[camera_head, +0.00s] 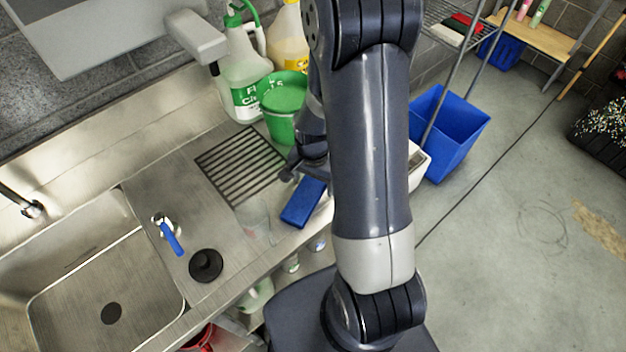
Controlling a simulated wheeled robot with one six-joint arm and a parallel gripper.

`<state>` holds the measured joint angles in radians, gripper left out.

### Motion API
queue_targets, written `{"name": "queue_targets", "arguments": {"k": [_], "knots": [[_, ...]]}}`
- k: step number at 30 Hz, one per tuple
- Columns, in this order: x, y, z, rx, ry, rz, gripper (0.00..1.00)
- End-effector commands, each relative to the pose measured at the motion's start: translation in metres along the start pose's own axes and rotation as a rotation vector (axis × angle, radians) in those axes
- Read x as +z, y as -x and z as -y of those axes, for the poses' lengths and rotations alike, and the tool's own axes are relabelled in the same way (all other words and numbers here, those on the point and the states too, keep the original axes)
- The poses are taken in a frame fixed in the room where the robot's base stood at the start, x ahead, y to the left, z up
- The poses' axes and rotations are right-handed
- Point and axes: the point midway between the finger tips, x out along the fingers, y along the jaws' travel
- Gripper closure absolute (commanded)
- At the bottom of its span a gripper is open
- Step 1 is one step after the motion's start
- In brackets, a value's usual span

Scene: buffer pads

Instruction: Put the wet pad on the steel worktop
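A flat blue pad (303,203) is at the right edge of the steel worktop (225,222), just below my gripper (304,174). Whether it is wet does not show. My gripper is partly hidden behind my own arm, and its fingers are small and dark. I cannot tell whether they touch the pad or hold it, nor whether the pad rests on the steel or hangs just above it. The steel worktop has a ribbed drain area (240,165) behind the pad.
A green bucket (283,107) and bottles (243,75) stand behind. A blue bin (450,130) is on the floor.

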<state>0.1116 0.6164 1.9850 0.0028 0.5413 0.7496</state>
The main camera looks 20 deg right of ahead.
Motion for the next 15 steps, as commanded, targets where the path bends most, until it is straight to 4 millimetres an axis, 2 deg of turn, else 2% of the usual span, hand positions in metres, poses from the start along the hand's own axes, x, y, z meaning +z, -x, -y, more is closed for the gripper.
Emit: {"name": "queue_targets", "arguments": {"k": [8,11,15], "knots": [[0.000,0.002,0.000,0.000,0.000,0.000,0.22],[0.000,0.007,0.000,-0.001,0.000,-0.001,0.22],[-0.001,0.024,0.001,-0.004,0.000,-0.004,0.22]]}}
